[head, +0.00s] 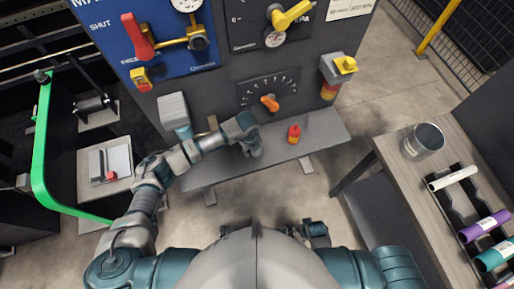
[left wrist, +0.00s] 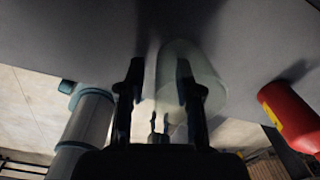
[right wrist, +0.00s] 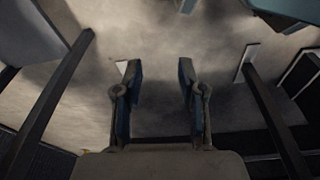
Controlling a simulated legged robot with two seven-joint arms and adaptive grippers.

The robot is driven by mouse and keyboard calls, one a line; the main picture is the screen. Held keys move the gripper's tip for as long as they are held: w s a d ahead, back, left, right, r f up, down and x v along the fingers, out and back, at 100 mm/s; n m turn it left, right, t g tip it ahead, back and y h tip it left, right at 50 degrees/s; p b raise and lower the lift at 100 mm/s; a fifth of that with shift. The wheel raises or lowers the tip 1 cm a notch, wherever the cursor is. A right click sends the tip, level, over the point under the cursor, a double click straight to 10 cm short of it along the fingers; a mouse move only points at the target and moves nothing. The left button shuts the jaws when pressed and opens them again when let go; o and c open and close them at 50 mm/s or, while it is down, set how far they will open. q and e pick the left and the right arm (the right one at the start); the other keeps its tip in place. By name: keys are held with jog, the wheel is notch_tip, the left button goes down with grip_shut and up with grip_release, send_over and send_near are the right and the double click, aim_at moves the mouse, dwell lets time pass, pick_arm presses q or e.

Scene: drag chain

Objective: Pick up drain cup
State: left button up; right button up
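A translucent, pale cup, which looks like the drain cup (left wrist: 205,62), stands out beyond the fingers in the left wrist view, right of centre. My left gripper (left wrist: 158,85) is open; its right finger overlaps the cup in the picture, and its left finger is clear of it. I cannot tell whether they touch. In the head view my left gripper (head: 252,148) is over the grey shelf (head: 328,128) below the panel, and I cannot make out the cup there. My right gripper (right wrist: 160,90) is open and empty above the floor.
A red and yellow object (head: 294,134) sits on the shelf right of my left gripper. The panel carries an orange knob (head: 270,103) and a grey-blue fixture (head: 175,115). At right, a wooden table (head: 400,165) bears a grey see-through container (head: 424,140) and a rack of tubes.

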pick_arm(q)
jog(key=shift+a+f, duration=0.35)
jog(key=shift+a, duration=0.05)
jog(key=shift+d, duration=0.6)
grip_shut()
pick_arm(e)
jog(key=shift+w+d+r, duration=0.15)
jog(key=shift+w+r, duration=0.1)
jog(key=shift+r, duration=0.45)
